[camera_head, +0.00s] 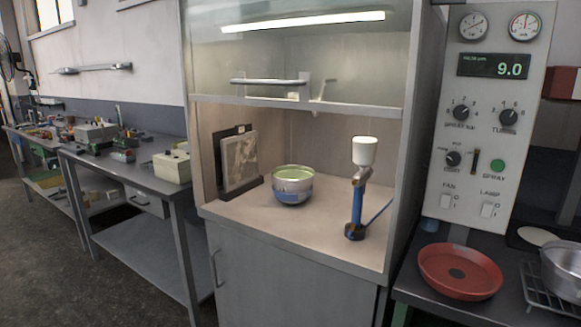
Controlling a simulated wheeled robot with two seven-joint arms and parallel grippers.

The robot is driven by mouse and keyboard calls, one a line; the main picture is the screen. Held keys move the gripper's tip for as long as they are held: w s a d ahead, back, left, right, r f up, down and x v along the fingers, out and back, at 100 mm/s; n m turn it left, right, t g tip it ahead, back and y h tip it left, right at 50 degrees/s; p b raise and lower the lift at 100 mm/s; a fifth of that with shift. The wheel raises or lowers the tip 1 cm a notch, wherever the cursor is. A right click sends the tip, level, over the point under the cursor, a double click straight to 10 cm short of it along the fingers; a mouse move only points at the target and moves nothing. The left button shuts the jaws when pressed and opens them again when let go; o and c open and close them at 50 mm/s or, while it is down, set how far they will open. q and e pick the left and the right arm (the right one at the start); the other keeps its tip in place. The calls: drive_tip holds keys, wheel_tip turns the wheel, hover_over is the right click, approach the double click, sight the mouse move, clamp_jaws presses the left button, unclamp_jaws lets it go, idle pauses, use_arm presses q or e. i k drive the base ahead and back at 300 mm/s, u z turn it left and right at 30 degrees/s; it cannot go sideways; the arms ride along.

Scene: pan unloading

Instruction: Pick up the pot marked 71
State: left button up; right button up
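A round bowl-shaped pot (293,190) with a pale green inside and a white and blue-grey outside stands upright on the booth floor. A grey metal pot (563,272) is cut off by the right edge of the picture. I cannot read a 71 on either of them. Neither of my grippers is in view.
The open-fronted booth (300,104) has a raised glass sash with a handle above the opening. Inside, a framed panel (240,162) leans at the left and a blue spray gun (357,205) with a white cup stands at the right. A red dish (460,271) and wire rack (540,295) are outside.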

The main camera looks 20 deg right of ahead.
sight(293, 182)
drive_tip(key=u, duration=0.75)
drive_tip(key=k, duration=1)
drive_tip(key=u, duration=1.4)
drive_tip(key=i, duration=0.35)
drive_tip(key=z, duration=0.6)
drive_tip(key=i, duration=2.25)
drive_tip(key=z, duration=1.45)
drive_tip(key=i, duration=1.35)
drive_tip(key=z, duration=1.35)
